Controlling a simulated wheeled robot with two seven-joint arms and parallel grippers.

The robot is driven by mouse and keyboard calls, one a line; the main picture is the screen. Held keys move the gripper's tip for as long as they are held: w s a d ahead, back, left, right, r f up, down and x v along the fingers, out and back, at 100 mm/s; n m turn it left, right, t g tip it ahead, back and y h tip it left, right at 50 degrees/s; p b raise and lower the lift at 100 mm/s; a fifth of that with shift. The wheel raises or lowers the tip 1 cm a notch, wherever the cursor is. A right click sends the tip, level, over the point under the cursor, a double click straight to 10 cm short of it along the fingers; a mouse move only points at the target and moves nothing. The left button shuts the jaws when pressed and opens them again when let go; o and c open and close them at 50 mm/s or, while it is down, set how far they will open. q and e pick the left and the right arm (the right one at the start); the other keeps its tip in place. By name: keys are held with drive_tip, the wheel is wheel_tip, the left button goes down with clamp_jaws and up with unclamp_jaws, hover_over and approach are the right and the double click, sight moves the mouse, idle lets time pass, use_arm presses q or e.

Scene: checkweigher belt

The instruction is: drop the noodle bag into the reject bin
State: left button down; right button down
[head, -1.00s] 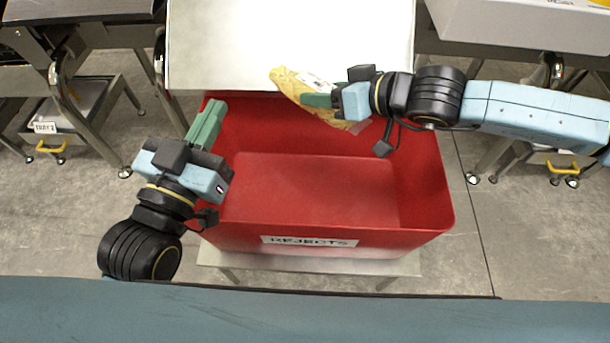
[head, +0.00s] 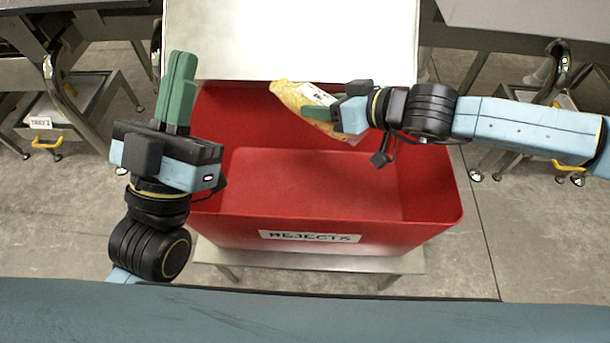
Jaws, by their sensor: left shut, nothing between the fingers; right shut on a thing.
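The noodle bag (head: 291,93) is a yellow packet with a white label. My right gripper (head: 312,110) is shut on it and holds it tilted over the far part of the reject bin. The reject bin (head: 400,231) is a red open tub with a "REJECTS" label on its near side, and its visible floor is empty. My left gripper (head: 178,82) is shut and empty, its green fingers pointing away from me at the bin's far left corner. Part of the bag is hidden behind the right gripper's fingers.
A white panel (head: 290,38) stands just behind the bin. The bin rests on a low metal stand (head: 330,264). Metal tables with low shelves stand at the back left and back right, one shelf tagged with a tray label (head: 39,122).

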drive_tip(key=c, duration=0.6)
unclamp_jaws()
drive_tip(key=shift+o, duration=0.2)
drive_tip(key=shift+s+d+r, duration=0.15)
drive_tip(key=shift+d, duration=0.1)
drive_tip(key=p+v, duration=0.2)
drive_tip(key=v, duration=0.4)
use_arm(q)
wheel_tip(320, 180, down, 12)
drive_tip(key=w+a+g+y+p, duration=0.1)
drive_tip(key=w+g+y+p, duration=0.1)
drive_tip(key=g, duration=0.8)
drive_tip(key=shift+w+f+y+p, duration=0.2)
drive_tip(key=shift+w+y+p, duration=0.2)
drive_tip(key=shift+y, duration=0.3)
use_arm(e)
drive_tip(key=v, duration=0.6)
drive_tip(key=shift+s+d, duration=0.25)
drive_tip(key=shift+d, duration=0.05)
drive_tip(key=shift+s, duration=0.1)
